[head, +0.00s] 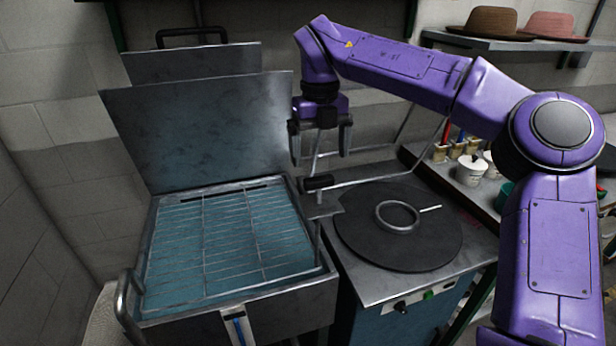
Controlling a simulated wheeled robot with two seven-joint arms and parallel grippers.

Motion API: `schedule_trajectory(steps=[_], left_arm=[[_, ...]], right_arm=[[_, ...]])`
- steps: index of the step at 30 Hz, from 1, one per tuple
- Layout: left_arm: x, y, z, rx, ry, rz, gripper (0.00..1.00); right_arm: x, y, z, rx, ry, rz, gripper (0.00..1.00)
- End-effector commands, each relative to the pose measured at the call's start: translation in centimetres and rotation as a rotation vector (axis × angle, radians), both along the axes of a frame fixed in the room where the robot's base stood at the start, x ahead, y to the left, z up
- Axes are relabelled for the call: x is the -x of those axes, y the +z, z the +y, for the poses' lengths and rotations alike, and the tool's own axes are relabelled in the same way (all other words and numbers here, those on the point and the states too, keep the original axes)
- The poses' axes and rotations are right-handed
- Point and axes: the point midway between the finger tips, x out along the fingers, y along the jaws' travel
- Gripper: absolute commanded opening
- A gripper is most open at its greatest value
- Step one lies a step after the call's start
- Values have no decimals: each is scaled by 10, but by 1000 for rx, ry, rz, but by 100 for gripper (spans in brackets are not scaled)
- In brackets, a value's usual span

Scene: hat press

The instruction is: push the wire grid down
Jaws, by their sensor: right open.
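The wire grid (231,238) is a flat rack of thin metal rods. It spans the open metal tank (280,296) at the left, over a blue-teal surface. I cannot tell how far below the tank's rim it sits. My left gripper is out of view.
The tank's raised lid (200,130) stands behind it. A black grip (318,183) on a bent metal rod lies just below my right gripper. Right of the tank is a dark round plate (360,235) with a ring (398,217). A shelf holds hats (490,23).

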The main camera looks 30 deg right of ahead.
Motion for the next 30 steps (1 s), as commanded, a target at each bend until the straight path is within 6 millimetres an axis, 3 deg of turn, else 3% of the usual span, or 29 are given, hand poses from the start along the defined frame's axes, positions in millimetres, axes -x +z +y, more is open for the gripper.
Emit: schedule_trajectory(steps=[5, 18, 29, 30], left_arm=[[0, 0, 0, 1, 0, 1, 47], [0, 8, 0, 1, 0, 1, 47], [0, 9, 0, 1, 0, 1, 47], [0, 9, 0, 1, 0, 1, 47]], right_arm=[[4, -3, -1, -30, -13, -2, 98], [6, -89, -6, -27, -20, -3, 98], [6, -99, -4, -25, -18, -5, 98], [5, -99, -4, -25, -18, -5, 85]])
